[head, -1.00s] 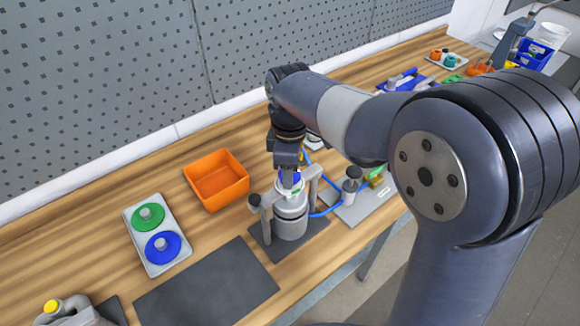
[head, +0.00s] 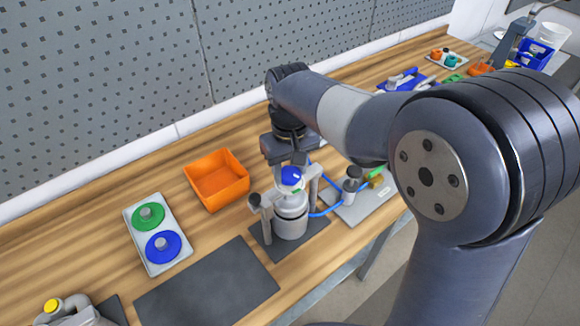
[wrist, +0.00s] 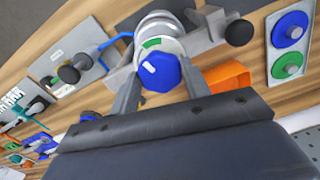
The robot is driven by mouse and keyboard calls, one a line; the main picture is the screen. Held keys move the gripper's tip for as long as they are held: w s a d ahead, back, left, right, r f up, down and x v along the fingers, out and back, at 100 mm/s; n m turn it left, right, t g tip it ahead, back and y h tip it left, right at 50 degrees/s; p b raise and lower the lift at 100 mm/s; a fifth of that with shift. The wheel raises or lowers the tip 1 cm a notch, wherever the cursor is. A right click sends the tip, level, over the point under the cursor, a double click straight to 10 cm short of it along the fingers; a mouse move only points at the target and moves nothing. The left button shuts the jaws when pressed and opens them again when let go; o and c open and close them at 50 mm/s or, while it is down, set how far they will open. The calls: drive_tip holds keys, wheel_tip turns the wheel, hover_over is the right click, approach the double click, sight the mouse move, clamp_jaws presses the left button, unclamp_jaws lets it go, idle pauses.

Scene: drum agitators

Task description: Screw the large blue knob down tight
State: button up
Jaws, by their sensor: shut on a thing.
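The large blue knob (head: 291,176) sits on top of a light grey canister (head: 291,217) held in a stand. The knob also shows in the wrist view (wrist: 160,71), faceted, with a white mark on its top. Below it is a light collar with a green segment (wrist: 151,43). My gripper (wrist: 159,78) comes down from above, with one finger on each side of the knob, and is shut on it. In the head view my gripper (head: 290,168) partly covers the knob's back. Whether the knob is fully seated I cannot tell.
An orange bin (head: 217,181) and a tray with green and blue discs (head: 138,258) stand to the left. A dark mat (head: 207,287) in front is clear.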

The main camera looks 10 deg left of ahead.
sight(290, 173)
drive_tip(key=m, duration=0.3)
drive_tip(key=shift+w+a+r, duration=0.1)
drive_tip(key=shift+r, duration=0.2)
drive_tip(key=shift+m, duration=0.5)
drive_tip(key=o, duration=0.6)
drive_tip(key=shift+c, duration=0.2)
drive_tip(key=o, duration=0.4)
drive_tip(key=shift+f, duration=0.15)
drive_tip(key=shift+o, duration=0.2)
wheel_tip(290, 173, up, 11)
drive_tip(key=b, duration=0.1)
drive_tip(key=shift+b, duration=0.3)
drive_tip(key=shift+f, duration=0.1)
